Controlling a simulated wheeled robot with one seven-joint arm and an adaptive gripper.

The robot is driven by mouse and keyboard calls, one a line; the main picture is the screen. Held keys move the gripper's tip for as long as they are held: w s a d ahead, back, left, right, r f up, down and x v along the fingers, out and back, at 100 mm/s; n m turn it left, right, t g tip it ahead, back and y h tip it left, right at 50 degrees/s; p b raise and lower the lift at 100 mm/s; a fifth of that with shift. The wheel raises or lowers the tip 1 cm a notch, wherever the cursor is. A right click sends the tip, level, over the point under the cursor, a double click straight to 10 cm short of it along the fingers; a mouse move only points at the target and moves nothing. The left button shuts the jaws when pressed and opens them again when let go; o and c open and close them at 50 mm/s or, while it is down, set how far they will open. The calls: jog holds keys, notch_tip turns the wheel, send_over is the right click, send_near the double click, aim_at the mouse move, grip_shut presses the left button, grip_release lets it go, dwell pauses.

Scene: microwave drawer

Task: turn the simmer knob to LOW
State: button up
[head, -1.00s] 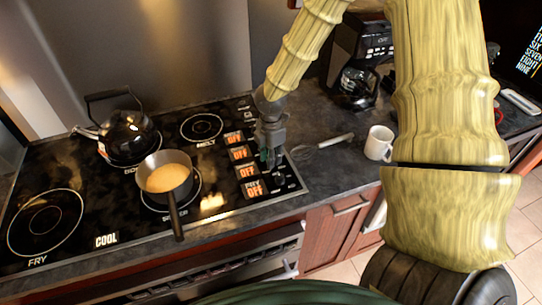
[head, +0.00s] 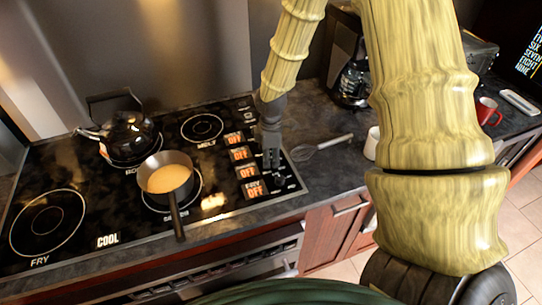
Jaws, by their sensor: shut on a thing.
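The black cooktop (head: 120,215) has a column of several orange displays at its right side, all reading OFF. My gripper (head: 273,163) points down at the knobs beside these displays. It is shut on what appears to be the simmer knob, level with the third display (head: 247,171) from the back; its fingers hide the knob. The fry knob (head: 279,181) is just in front of the fingers. A saucepan (head: 165,178) of yellowish liquid stands on the front burner whose label is partly hidden.
A black kettle (head: 129,133) stands on the back left burner. The fry burner (head: 47,223) and melt burner (head: 202,127) are bare. A whisk (head: 320,146) lies on the counter right of my gripper. A white mug (head: 371,143) is partly behind my arm. A red mug (head: 487,110) stands farther right.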

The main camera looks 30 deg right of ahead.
aim_at(271, 158)
jog(key=m, duration=0.3)
jog(key=shift+m, duration=0.3)
jog(key=shift+m+p, duration=0.35)
jog(key=shift+m, duration=1.55)
jog(key=o, duration=1)
jog(key=shift+o, duration=0.2)
jog(key=shift+r, duration=0.15)
notch_tip(271, 158, up, 12)
